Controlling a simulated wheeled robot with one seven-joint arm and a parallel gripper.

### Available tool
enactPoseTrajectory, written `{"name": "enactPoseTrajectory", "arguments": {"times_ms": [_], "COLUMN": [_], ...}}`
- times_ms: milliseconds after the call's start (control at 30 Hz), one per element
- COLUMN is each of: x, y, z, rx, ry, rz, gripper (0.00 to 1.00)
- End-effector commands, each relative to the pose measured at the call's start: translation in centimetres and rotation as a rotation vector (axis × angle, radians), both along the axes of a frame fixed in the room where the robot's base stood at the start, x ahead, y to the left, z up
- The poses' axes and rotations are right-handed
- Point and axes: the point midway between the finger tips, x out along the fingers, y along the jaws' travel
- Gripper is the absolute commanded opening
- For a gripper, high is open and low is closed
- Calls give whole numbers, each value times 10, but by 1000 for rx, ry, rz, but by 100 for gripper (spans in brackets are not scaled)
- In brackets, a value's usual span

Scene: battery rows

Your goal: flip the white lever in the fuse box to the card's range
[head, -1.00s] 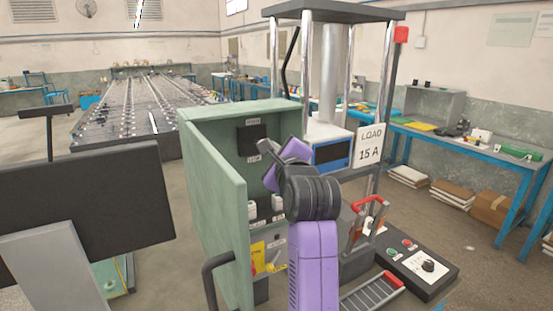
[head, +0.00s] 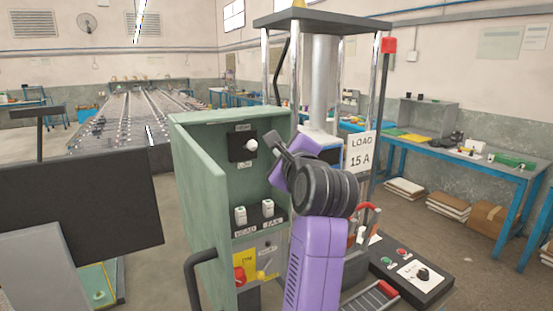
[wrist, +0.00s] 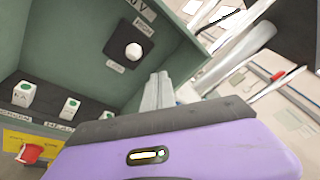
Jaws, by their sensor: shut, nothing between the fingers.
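The green fuse box (head: 200,166) stands open in the head view. On its back wall is a black plate with a white round-ended lever (head: 251,145), which also shows in the wrist view (wrist: 134,51). The card (head: 360,153) reads "LOAD 15 A". My gripper (head: 277,137) is shut and empty, close to the lever on its right in the head view. In the wrist view its fingers (wrist: 158,88) are below and right of the lever, apart from it.
White switches (head: 240,215) with green marks sit on a shelf low in the box. Below are a yellow panel and a red knob (head: 239,275). The box's open door or side wall stands at left. A control panel with a dial (head: 422,274) is at right.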

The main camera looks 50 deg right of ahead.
Motion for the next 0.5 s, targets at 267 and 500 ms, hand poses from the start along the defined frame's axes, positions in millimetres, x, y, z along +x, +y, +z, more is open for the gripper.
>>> {"name": "enactPoseTrajectory", "arguments": {"times_ms": [267,500], "x": [-26,-32], "y": [19,24], "z": [31,37], "rx": [-1,1], "ry": [-5,0], "rz": [-1,-2], "gripper": [0,0]}}
